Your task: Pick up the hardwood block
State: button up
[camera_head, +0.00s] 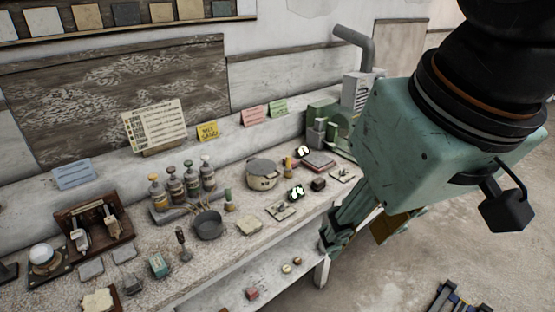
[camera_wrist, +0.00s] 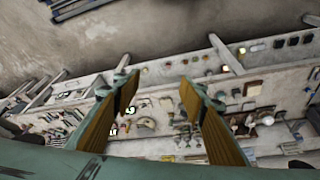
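My gripper (camera_wrist: 160,88) is open, with its two fingers wide apart and nothing between them in the wrist view. In the head view my gripper (camera_head: 332,240) hangs in front of the right end of the workbench (camera_head: 222,262), apart from the objects on it. I cannot tell for sure which piece is the hardwood block. A small dark block (camera_head: 319,184) sits on the bench top left of my gripper. A small reddish-brown block (camera_head: 252,294) lies on the lower shelf. In the wrist view the small objects are too small to tell apart.
A pot (camera_head: 262,174), a dark bowl (camera_head: 208,224), several bottles (camera_head: 192,184) and a teal box (camera_head: 158,265) crowd the bench top. A green machine (camera_head: 324,125) stands at its right end. Floor (camera_head: 390,275) right of the bench is mostly clear.

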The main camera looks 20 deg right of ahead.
jog(key=w+d+r+m+g+p, duration=0.1)
jog(key=w+d+r+m+p, duration=0.15)
jog(key=w, duration=0.75)
jog(key=w+d+r+m+p, duration=0.1)
jog(key=w+r, duration=0.2)
jog(key=w, duration=0.7)
jog(key=w+d+f+m+g+p, duration=0.1)
jog(key=w+d+f+m+p, duration=0.15)
jog(key=w, duration=0.75)
jog(key=w+d+f+m+p, duration=0.1)
jog(key=w+d, duration=0.3)
jog(key=w, duration=0.6)
jog(key=w+d+f+m+g+p, duration=0.1)
jog(key=w+d+f+p, duration=0.1)
jog(key=w+d+f, duration=0.4)
jog(key=w+d+f+m+p, duration=0.1)
jog(key=w+f+m, duration=0.1)
jog(key=w+f, duration=0.45)
jog(key=w+d+f+m+p, duration=0.1)
jog(key=w+d+f, duration=0.2)
jog(key=f, duration=0.3)
jog(key=w+d+f+m+p, duration=0.1)
jog(key=w+d+f, duration=0.2)
jog(key=w+f, duration=0.1)
jog(key=w+d+f+m+g+p, duration=0.1)
jog(key=w+d+f, duration=0.2)
jog(key=f, duration=0.4)
jog(key=shift+w+d+f, duration=0.3)
jog(key=shift+w, duration=0.05)
